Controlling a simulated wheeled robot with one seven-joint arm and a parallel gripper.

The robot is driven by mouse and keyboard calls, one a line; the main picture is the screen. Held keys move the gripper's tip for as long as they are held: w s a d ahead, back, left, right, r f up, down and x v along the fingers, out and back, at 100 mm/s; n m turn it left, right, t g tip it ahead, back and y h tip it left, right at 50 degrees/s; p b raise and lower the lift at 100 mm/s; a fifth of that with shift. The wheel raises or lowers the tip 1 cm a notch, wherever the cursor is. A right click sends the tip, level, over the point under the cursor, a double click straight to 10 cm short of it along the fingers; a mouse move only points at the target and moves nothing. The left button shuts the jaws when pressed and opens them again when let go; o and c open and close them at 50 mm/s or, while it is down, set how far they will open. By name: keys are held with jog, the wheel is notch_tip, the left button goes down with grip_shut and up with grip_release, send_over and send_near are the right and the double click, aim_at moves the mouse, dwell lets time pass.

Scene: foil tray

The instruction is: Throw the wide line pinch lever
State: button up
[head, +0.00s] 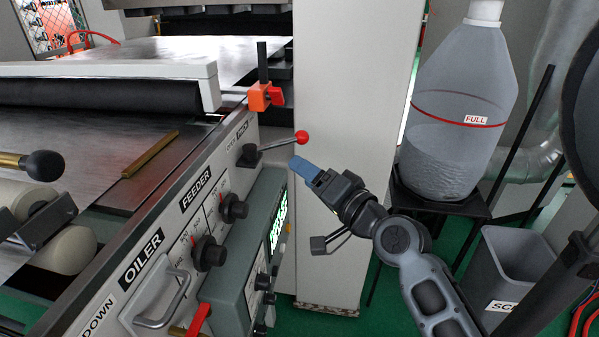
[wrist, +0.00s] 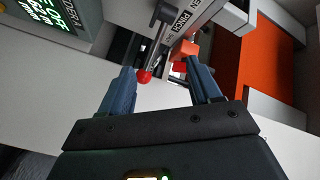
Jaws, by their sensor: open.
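The pinch lever (head: 275,145) is a thin metal rod with a red ball knob (head: 302,137). It sticks out to the right from a dark pivot on the machine's side panel, beside a small label. In the wrist view, the red knob (wrist: 144,76) shows between my finger tips, closer to the left finger, with the PINCH label (wrist: 181,22) beyond it. My gripper (head: 304,168) has blue fingers, spread open and empty. In the head view it is just below and near the knob. Whether a finger touches the knob I cannot tell.
An orange clamp (head: 262,97) with a black post stands above the lever. A grey control box (head: 255,235) with a green display is below. A pale column (head: 340,90) rises behind my gripper. A large jug (head: 460,110) and a grey bin (head: 510,265) stand to the right.

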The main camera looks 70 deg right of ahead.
jog(key=shift+b+v, duration=0.45)
jog(key=shift+v, duration=1.45)
jog(key=shift+a, duration=0.1)
jog(key=s+a+f+n+y, duration=0.2)
jog(key=a+f+n, duration=0.2)
jog(key=a, duration=0.4)
jog(key=s+a+f+n+y, duration=0.3)
jog(key=a+n, duration=0.3)
jog(key=a, duration=0.3)
jog(key=shift+a+f+n+y, duration=0.3)
jog(key=shift+f+n, duration=0.05)
jog(key=shift+n, duration=0.05)
jog(key=s+a+n+y, duration=0.1)
jog(key=s+a+n, duration=0.1)
jog(key=s+a+n+y, duration=0.1)
jog(key=a+n, duration=0.1)
jog(key=s+a+n+y, duration=0.1)
jog(key=s+a+n, duration=0.1)
jog(key=a, duration=0.1)
jog(key=shift+s+r+y, duration=0.2)
jog(key=shift+s+y, duration=0.15)
jog(key=shift+y, duration=0.05)
jog(key=shift+o, duration=1)
jog(key=shift+s+a+n, duration=0.25)
jog(key=shift+a+n, duration=0.05)
jog(key=shift+n, duration=0.1)
